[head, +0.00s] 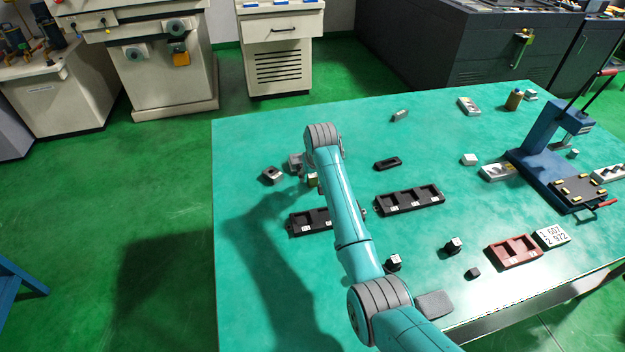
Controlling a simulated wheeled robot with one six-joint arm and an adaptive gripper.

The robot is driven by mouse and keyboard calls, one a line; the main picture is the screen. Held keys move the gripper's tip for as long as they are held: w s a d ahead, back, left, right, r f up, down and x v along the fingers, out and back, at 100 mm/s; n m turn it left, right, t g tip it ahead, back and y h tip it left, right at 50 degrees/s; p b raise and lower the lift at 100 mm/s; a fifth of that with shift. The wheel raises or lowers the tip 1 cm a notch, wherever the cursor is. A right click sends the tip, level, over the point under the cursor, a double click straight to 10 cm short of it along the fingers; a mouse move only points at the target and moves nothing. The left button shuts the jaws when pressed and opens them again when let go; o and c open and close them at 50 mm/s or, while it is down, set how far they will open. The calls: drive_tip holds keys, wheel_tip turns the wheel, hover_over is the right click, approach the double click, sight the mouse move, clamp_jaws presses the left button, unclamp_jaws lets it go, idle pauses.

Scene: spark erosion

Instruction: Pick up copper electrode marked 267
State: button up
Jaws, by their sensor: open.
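My arm reaches across the green table, and my gripper (298,166) shows as a small grey shape at its far end, partly hidden by the wrist. By its look it is open, with nothing seen between its fingers. A brassy block (312,180) stands just below it, partly covered by the arm. A dark block with a pale top (271,175) lies to its left. Two dark blocks with white marked tops, one near the arm (393,263) and one farther right (453,246), stand toward the front. No 267 marking is legible, so I cannot tell which is the electrode.
A black tray (290,224) lies partly behind my arm, with another black tray (441,204) to the right. A blue press (532,160) stands at the right. The far left table is clear.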

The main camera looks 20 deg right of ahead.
drive_tip(key=shift+w+f, duration=0.25)
drive_tip(key=shift+f, duration=0.25)
clamp_jaws()
drive_tip(key=shift+r, duration=0.1)
